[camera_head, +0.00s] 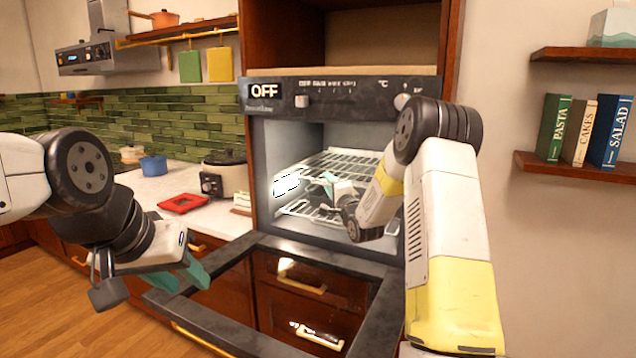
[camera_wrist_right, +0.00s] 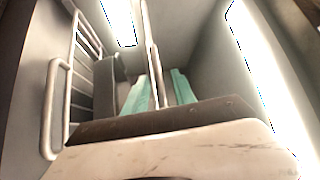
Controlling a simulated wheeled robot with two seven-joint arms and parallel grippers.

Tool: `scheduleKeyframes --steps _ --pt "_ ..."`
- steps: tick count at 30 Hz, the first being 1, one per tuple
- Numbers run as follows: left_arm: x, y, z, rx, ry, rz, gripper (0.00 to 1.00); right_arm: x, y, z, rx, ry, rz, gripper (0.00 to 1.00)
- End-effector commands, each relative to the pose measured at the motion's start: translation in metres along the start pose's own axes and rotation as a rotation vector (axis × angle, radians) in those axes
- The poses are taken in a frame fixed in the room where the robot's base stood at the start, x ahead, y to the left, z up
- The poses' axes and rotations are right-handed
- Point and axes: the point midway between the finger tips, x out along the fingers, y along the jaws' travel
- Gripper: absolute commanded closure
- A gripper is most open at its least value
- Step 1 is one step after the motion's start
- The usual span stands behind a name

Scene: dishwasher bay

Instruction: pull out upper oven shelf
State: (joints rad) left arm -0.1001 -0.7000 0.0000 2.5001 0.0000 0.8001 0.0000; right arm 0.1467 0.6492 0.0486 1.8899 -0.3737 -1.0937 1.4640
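The oven (camera_head: 345,100) is open, with its door (camera_head: 215,335) folded down. Inside, the upper wire shelf (camera_head: 345,163) sits above a lower wire shelf (camera_head: 295,208). My right gripper (camera_head: 340,188) reaches into the oven at the shelves, partly hidden by its own wrist. In the right wrist view, its two teal fingers (camera_wrist_right: 162,92) stand apart with a thin shelf wire (camera_wrist_right: 150,45) running between them. I cannot tell whether the wire touches a finger. My left gripper (camera_head: 182,274) is open and empty, above the left edge of the oven door.
The counter left of the oven holds a red tray (camera_head: 183,203), a cooker (camera_head: 222,172) and a blue pot (camera_head: 153,165). Closed drawers (camera_head: 300,300) lie below the door. Book shelves (camera_head: 575,168) hang on the right wall. Floor at the left is clear.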

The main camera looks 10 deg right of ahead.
Motion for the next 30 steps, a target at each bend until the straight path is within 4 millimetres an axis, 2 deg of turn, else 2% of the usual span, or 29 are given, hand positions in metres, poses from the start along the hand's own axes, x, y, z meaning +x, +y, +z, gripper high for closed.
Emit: scheduleKeyframes --steps 6,14,15,20,30 --pt "0.000 0.000 0.000 0.000 0.000 0.000 0.64 0.021 0.000 0.000 0.000 0.001 0.001 0.68" --pt "0.000 0.000 0.000 0.000 0.000 0.000 0.64 0.023 0.000 0.000 0.000 0.001 0.002 0.68" --pt "0.000 0.000 0.000 0.000 0.000 0.000 0.64 0.023 0.000 0.000 0.000 0.001 0.002 0.70" --pt "0.000 0.000 0.000 0.000 0.000 0.000 0.64 0.023 0.000 0.000 0.000 0.001 0.001 1.00" --pt "0.000 0.000 0.000 0.000 0.000 0.000 0.64 0.024 -0.003 -0.001 -0.002 0.002 -0.006 1.00"
